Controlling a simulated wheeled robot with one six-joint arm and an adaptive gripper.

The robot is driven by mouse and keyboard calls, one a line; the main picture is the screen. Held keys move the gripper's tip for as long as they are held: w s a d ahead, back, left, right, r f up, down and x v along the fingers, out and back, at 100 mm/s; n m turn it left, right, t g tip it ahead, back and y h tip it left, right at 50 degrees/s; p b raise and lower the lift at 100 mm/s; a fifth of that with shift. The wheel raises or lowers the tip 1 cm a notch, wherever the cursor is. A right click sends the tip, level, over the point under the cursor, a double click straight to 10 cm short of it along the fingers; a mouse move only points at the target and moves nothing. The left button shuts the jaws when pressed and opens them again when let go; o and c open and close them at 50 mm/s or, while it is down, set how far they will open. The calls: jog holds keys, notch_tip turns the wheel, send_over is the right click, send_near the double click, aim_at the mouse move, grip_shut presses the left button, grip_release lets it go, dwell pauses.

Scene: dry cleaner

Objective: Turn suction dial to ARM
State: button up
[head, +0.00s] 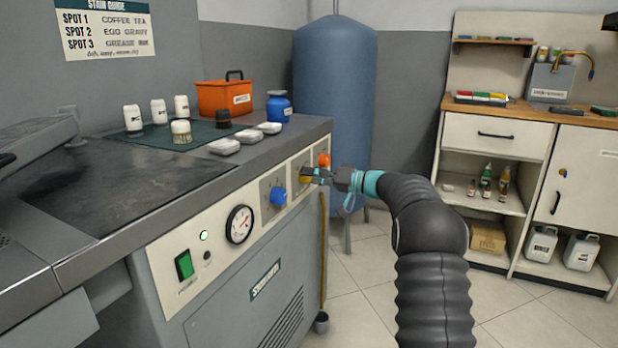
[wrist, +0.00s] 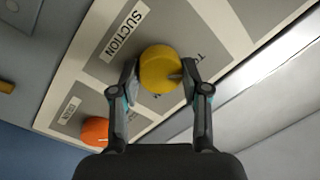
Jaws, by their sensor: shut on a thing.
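The suction dial is a yellow round knob (wrist: 160,69) on a grey plate labelled SUCTION (wrist: 124,32) in the wrist view. In the head view the yellow dial (head: 305,175) is mostly hidden by my gripper. My gripper (wrist: 160,78) has one finger on each side of the dial and is shut on it; it also shows in the head view (head: 316,175) at the front panel. A dark notch shows on the dial's edge near the right finger. Part of another label shows beside that finger, the rest is hidden; I cannot read ARM.
An orange knob (head: 324,160) sits just beyond the dial, and a blue knob (head: 278,196) sits nearer. A gauge (head: 239,224) and green switch (head: 184,264) are further along the panel. Bottles and an orange box (head: 224,97) stand on top. The floor to the right is clear.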

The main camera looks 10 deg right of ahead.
jog(key=shift+a+f, duration=0.1)
jog(key=shift+m, duration=0.3)
jog(key=m+b, duration=0.1)
jog(key=m, duration=0.1)
jog(key=shift+m, duration=0.4)
jog(key=m+t+p, duration=0.1)
jog(key=m, duration=0.7)
jog(key=m+t+p, duration=0.1)
jog(key=m, duration=0.6)
jog(key=shift+s+d+f+m+p, duration=0.1)
jog(key=shift+d+m+p, duration=0.1)
jog(key=shift+m+p, duration=0.2)
